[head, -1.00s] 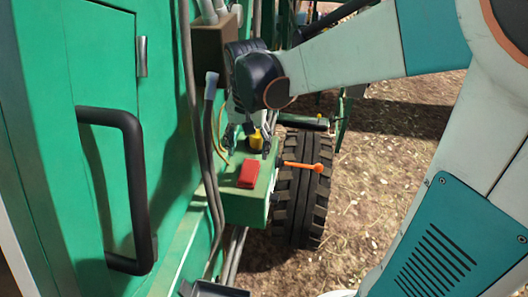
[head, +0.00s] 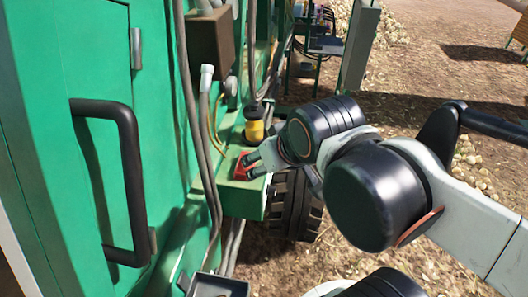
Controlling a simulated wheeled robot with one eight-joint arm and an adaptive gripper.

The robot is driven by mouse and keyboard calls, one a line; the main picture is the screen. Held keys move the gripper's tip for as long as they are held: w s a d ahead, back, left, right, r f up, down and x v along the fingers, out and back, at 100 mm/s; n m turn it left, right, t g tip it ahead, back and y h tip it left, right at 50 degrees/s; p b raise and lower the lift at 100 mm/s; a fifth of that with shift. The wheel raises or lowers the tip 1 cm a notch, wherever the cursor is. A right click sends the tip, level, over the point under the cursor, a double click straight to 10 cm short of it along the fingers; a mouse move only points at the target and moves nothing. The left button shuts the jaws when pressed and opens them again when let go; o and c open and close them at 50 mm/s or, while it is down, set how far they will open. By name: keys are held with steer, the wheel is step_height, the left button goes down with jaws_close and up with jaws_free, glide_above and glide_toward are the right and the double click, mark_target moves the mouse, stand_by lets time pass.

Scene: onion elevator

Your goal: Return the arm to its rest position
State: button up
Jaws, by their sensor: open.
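My gripper (head: 254,166) is in the middle of the head view, in front of the green control box on the machine's side. Its dark fingertips point left and overlap the red part (head: 243,167) on the box top in the picture; I cannot tell whether they touch it. The fingers look apart, with nothing seen between them. My arm comes in from the right, bent, with its dark joints in the middle of the view. A yellow and black knob (head: 254,126) stands upright on the box, just behind the gripper.
The green machine wall with a black handle (head: 128,180) fills the left. Grey cables (head: 206,140) hang beside the green box (head: 238,200). A tyre (head: 292,210) stands below my arm. A dark tray (head: 217,287) is at the bottom. Open ground lies at the right.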

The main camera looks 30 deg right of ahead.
stand_by(0.3)
